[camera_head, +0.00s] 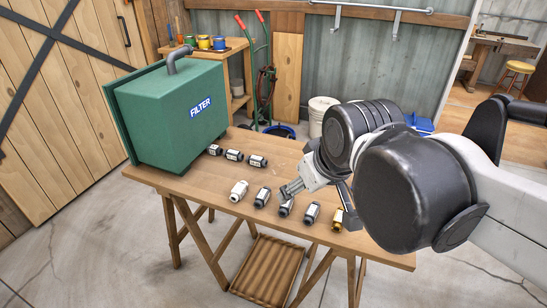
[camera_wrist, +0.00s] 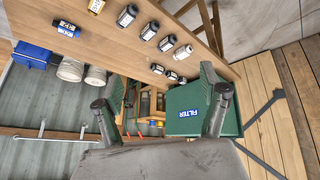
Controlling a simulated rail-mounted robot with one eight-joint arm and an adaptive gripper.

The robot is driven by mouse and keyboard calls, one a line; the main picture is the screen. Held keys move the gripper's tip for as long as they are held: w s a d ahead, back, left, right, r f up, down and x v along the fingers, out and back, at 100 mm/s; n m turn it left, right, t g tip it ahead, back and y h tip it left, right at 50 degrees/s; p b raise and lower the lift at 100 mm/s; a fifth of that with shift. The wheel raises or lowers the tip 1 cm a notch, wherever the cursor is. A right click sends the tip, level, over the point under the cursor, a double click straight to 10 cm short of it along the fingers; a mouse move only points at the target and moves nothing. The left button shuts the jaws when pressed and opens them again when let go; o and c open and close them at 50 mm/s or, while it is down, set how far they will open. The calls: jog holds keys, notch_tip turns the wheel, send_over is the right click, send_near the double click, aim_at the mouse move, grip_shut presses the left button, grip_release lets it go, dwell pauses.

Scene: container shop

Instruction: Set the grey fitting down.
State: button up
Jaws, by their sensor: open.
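Several grey-and-black fittings stand on the wooden table, and I cannot tell which is the task's grey fitting. In the front row, one (camera_head: 286,208) sits just below a fingertip of my gripper, with others to its left (camera_head: 262,197) and right (camera_head: 312,213). The wrist view shows this row at the top, its middle one (camera_wrist: 149,31) upright on the wood. My gripper (camera_wrist: 162,116) is open, its two dark fingers wide apart with no fitting between them. In the head view my arm partly covers the gripper.
A white fitting (camera_head: 239,190) and a yellow one (camera_head: 337,219) end the front row. The table's front edge (camera_head: 270,222) is bare.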

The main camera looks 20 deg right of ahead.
jog(key=s+f+m, duration=0.1)
jog(key=s, duration=0.1)
jog(key=s+f+m, duration=0.1)
jog(key=shift+s+f+t, duration=0.3)
jog(key=shift+s+f, duration=0.05)
jog(key=shift+f, duration=0.05)
